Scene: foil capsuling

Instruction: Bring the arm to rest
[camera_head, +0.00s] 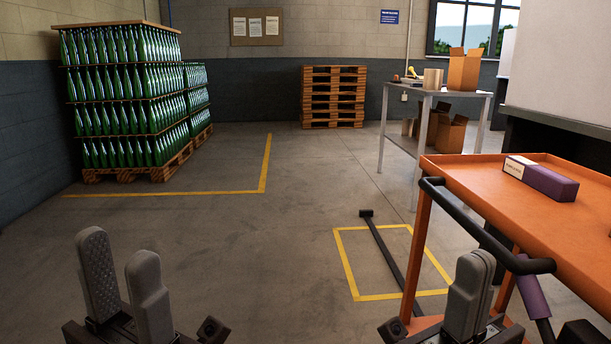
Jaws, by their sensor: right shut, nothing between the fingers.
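My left gripper (122,268) is at the lower left, with its two grey fingers apart and nothing between them. My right gripper (470,290) is at the lower right, with its fingers together and nothing held.
A purple and white box (548,182) lies on the cart top. A purple cylinder (533,292) is beside the cart's handle. A black bar (385,250) crosses a yellow floor square. Pallets of green bottles (125,95) stand at the back left. The middle floor is clear.

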